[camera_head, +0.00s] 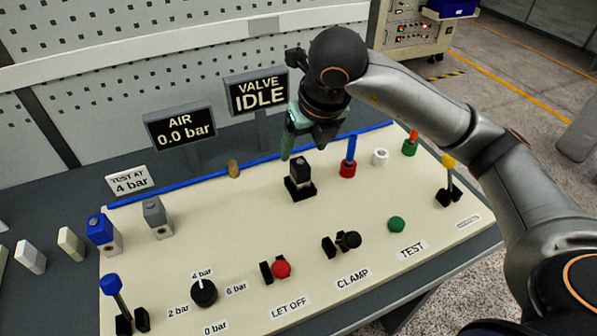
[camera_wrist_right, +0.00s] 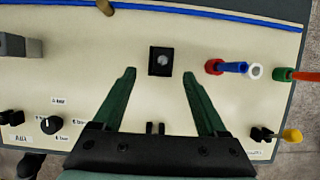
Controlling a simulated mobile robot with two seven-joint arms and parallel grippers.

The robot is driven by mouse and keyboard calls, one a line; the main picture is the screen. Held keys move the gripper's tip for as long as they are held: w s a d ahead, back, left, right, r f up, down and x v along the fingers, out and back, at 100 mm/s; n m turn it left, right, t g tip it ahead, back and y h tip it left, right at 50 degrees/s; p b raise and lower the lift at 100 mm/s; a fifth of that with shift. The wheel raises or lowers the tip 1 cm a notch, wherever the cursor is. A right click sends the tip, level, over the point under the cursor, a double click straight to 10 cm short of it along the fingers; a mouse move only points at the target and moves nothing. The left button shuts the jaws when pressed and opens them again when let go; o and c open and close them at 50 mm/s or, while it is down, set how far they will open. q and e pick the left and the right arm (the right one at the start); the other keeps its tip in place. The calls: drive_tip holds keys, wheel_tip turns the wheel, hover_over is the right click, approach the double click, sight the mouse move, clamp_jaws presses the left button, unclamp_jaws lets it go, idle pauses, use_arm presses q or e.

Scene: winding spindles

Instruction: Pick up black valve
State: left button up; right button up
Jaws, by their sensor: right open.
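The black valve (camera_head: 301,170) is a small dark block with a lighter spot on top. It stands upright in a black square holder (camera_head: 300,190) in the middle of the cream panel. In the right wrist view the black valve (camera_wrist_right: 160,60) is a dark square just beyond my fingertips. My right gripper (camera_head: 300,145) is above and behind the valve, with green fingers. In the wrist view my right gripper (camera_wrist_right: 158,73) is open and empty, its fingers spread wide to either side of the valve's line. My left gripper is out of view.
A grey valve (camera_head: 157,217) and a blue-topped valve (camera_head: 103,236) stand at left. A blue rod in a red base (camera_head: 348,160), a white ring (camera_head: 380,157) and a green piece (camera_head: 410,147) stand right. Signs (camera_head: 180,126) stand behind. Knobs and levers line the front.

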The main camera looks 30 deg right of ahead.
sight(300, 161)
drive_tip(key=x, duration=0.7)
drive_tip(key=shift+w+d+f+p, duration=0.2)
drive_tip(key=shift+f+p, duration=0.1)
drive_tip(key=shift+p, duration=0.05)
drive_tip(key=shift+c, duration=0.2)
clamp_jaws()
drive_tip(key=shift+r, duration=0.1)
